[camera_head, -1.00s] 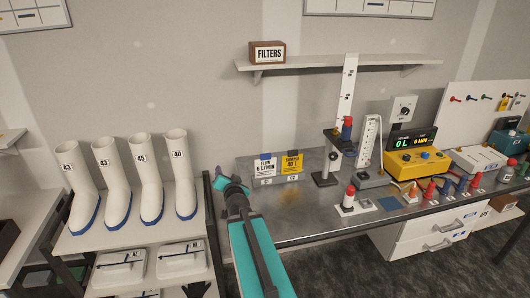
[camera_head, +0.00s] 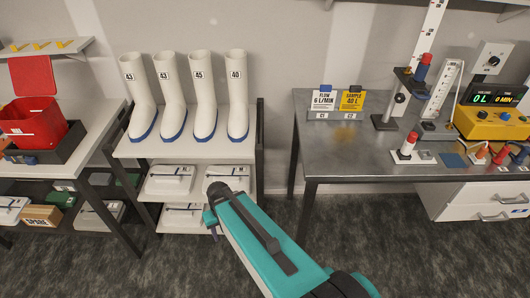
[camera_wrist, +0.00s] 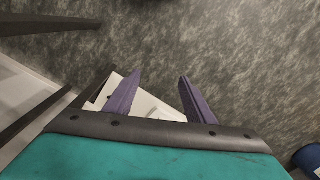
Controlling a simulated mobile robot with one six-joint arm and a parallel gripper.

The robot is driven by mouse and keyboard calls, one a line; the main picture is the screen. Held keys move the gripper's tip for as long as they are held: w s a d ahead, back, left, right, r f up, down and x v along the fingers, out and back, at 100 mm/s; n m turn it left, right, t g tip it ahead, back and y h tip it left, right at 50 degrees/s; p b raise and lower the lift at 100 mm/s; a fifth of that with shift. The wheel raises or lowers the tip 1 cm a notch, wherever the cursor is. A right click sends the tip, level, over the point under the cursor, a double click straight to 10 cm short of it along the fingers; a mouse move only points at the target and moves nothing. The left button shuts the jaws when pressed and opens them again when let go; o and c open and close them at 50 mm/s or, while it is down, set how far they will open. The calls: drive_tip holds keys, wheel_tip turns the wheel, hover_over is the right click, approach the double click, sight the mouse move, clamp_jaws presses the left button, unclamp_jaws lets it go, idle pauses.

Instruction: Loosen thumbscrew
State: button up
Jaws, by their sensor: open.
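A stand (camera_head: 385,120) with a dark base and upright post is on the steel bench, at right in the head view. A small dark round knob (camera_head: 399,98) shows on its post; it may be the thumbscrew, but it is too small to tell. A red-and-blue cylinder (camera_head: 421,68) sits above the stand's arm. My gripper (camera_wrist: 160,80) is open and empty, its two purple fingers apart over the grey floor in the wrist view. In the head view it is in front of the boot rack, well left of the stand and lower than the bench top.
The steel bench (camera_head: 340,150) has a free front left corner. Flow and sample cards (camera_head: 351,102) stand at its back. A rack with white boots (camera_head: 204,100) is behind my arm. Carpet is open in front.

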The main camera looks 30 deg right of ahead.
drive_tip(key=s+f+g+b, duration=0.2)
drive_tip(key=s+f+b, duration=0.5)
drive_tip(key=s+f, duration=0.4)
drive_tip(key=s+a+f+g+b, duration=0.1)
drive_tip(key=s+f+g+b, duration=0.2)
drive_tip(key=s+f+b, duration=0.5)
drive_tip(key=shift+s+a+f+n, duration=0.15)
drive_tip(key=shift+s+f, duration=0.9)
drive_tip(key=shift+f, duration=1.7)
drive_tip(key=shift+s+f+n, duration=0.25)
drive_tip(key=shift+s+f, duration=0.8)
drive_tip(key=shift+f, duration=1.65)
drive_tip(key=c, duration=0.5)
drive_tip(key=shift+o, duration=0.2)
